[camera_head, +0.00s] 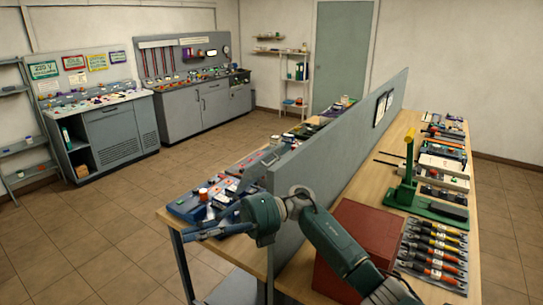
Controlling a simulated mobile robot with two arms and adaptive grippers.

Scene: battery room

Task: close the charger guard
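My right arm comes in from the bottom right and bends over the grey divider. Its gripper (196,213) hangs over the left bench, near the near end of the row of small devices. My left gripper is out of view.
A tall grey divider (345,130) splits the wooden bench lengthwise. On its right side are a red box (365,232), a green stand (408,175) and a rack of several tools (435,250). Grey cabinets (195,110) line the far wall. The tiled floor at left is clear.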

